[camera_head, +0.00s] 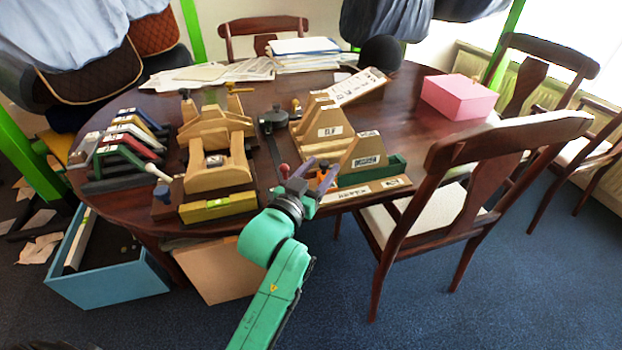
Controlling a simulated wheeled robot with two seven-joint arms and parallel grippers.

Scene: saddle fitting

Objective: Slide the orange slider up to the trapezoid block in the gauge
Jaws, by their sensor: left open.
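My left gripper (319,172) has purple fingers spread apart over the table's front edge. A small orange piece (323,174), which looks like the slider, shows between the fingers and is partly hidden by them. I cannot tell whether they touch it. A wooden trapezoid-shaped block (364,152) with a white label stands just right of and behind the gripper, beside a green part (386,172). A labelled wooden strip (365,190), apparently part of the gauge, runs along the table edge in front. The gap between slider and block is hard to judge. My right gripper is not in view.
A larger stepped wooden block (326,127) stands behind. A wooden saddle fixture (216,160) and a rack of coloured pieces (122,143) are at the left. A pink box (457,96) sits at the right. A chair (468,170) stands close to the right table edge.

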